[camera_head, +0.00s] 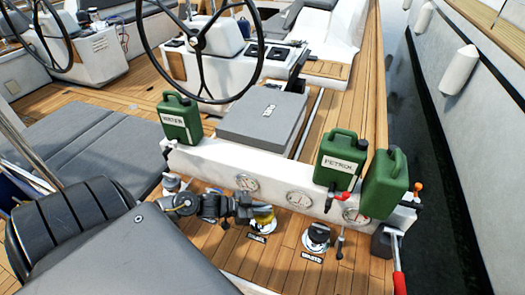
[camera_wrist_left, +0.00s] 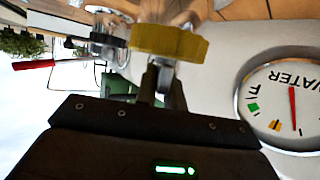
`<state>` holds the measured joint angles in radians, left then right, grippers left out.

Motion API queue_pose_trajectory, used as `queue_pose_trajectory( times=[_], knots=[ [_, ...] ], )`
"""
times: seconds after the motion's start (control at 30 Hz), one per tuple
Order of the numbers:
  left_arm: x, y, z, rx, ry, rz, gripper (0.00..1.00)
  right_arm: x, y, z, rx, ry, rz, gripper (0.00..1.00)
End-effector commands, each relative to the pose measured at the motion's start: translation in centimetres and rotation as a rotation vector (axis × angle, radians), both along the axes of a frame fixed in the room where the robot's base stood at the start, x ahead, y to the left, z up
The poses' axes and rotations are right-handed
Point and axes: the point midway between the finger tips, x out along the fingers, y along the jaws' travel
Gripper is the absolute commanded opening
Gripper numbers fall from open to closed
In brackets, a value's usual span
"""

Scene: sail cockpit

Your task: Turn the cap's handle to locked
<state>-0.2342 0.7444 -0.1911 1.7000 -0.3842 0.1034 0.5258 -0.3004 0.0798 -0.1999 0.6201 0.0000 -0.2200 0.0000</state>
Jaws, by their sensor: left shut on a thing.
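The yellow cap (camera_head: 264,220) sits low on the wooden deck beside the white bench. A small label (camera_head: 257,237) lies in front of it, too small to read surely. My left gripper (camera_head: 246,212) reaches in from the left and is at the cap. In the left wrist view the yellow cap (camera_wrist_left: 170,42) shows its ribbed edge just beyond my fingers (camera_wrist_left: 160,78). They are shut on the cap's handle, which is mostly hidden between them. The handle's angle cannot be told. My right gripper is not in view.
A black cap (camera_head: 318,234) with its own label stands to the right. Round gauges (camera_head: 299,200) line the white bench face; the water gauge (camera_wrist_left: 291,97) is close by. Green cans (camera_head: 341,160) stand above. A red-handled lever (camera_head: 399,281) is at far right.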

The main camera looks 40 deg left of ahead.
Motion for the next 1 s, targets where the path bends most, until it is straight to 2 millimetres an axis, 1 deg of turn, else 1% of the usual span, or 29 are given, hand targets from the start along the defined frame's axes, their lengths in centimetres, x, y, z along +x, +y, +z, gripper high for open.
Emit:
queue_pose_trajectory(
  times=[0.03, 0.17, 0.3, 0.6, 0.8, 1.0],
  knots=[
    [0.2, 0.2, -0.3, 0.005, -0.004, -0.045, 0.00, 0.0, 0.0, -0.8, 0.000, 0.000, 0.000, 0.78],
    [0.2, 0.2, -0.4, 0.004, -0.004, -0.166, 0.00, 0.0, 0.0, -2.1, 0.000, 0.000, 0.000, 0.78],
    [0.2, 0.1, -0.5, 0.003, -0.004, -0.290, 0.00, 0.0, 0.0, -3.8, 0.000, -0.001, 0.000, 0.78],
    [0.2, 0.1, -0.5, 0.003, -0.005, -0.497, 0.00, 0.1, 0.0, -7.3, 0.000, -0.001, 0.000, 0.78],
    [0.1, 0.0, -0.3, 0.001, -0.003, -0.579, 0.00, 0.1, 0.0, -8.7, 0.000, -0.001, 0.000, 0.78],
    [0.1, -0.1, -0.1, -0.001, -0.003, -0.618, 0.00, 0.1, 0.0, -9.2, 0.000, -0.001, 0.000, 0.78]
  ],
)
